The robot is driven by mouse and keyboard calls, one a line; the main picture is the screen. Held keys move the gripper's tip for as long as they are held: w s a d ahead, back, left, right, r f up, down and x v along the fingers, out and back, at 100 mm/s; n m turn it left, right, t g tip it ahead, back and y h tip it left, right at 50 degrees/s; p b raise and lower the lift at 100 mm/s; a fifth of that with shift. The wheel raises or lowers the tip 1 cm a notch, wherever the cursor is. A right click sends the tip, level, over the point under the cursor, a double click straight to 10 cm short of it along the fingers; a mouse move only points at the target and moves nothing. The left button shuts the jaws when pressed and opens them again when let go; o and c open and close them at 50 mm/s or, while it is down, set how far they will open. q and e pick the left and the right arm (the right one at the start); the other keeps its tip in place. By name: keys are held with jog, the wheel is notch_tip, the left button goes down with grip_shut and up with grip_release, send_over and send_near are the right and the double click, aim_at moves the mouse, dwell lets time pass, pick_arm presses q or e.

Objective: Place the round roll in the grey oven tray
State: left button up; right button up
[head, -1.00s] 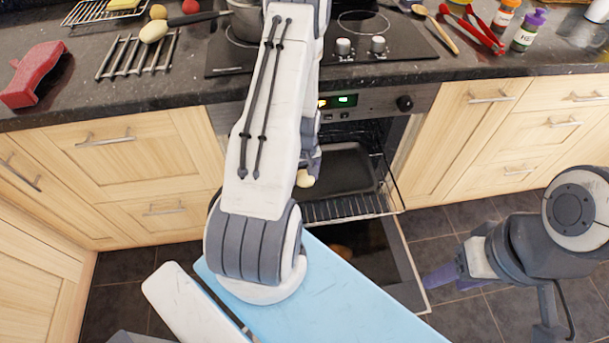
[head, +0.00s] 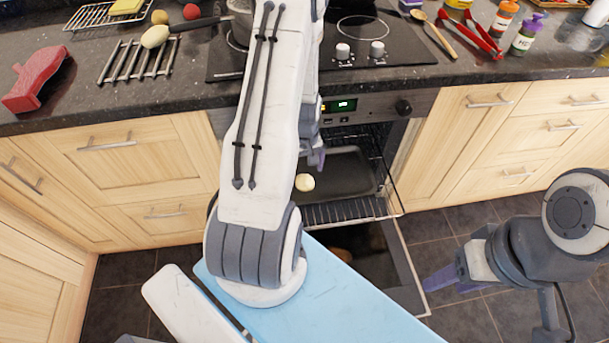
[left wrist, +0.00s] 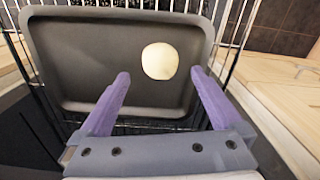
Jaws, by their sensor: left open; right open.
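The round roll (head: 305,182) is pale cream. In the left wrist view the roll (left wrist: 159,61) lies within the outline of the grey oven tray (left wrist: 85,85), right of its middle. In the head view the tray (head: 345,172) is on the oven's wire rack, its left part hidden by my left arm. My left gripper (head: 318,158) is open just beyond and above the roll, apart from it in the head view. My right gripper (head: 440,282) is low at the right, open and empty.
The oven door (head: 405,270) is folded down below the wire rack (head: 345,211). The counter above holds a cooling rack (head: 140,62) with a pale oval item, a red object (head: 37,75), a pot, bottles and red tongs (head: 482,36).

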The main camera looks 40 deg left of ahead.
aim_at(305, 178)
pick_arm(q)
notch_tip(305, 178, up, 6)
jog(key=d+r+m, duration=0.4)
jog(key=d+r, duration=0.2)
jog(key=d, duration=0.4)
jog(key=d+r+m, duration=0.5)
jog(key=d+r, duration=0.1)
jog(key=d, duration=0.3)
jog(key=s+d+r+m, duration=0.4)
jog(key=s+d+m, duration=0.1)
jog(key=s, duration=0.3)
jog(key=s+d+r+m+h, duration=0.1)
jog(key=s+d+r+m, duration=0.2)
jog(key=s+d+m, duration=0.2)
jog(key=s+d, duration=0.2)
jog(key=s, duration=0.1)
jog(key=shift+r+p, duration=0.3)
jog(key=shift+r, duration=0.1)
jog(key=shift+d, duration=0.1)
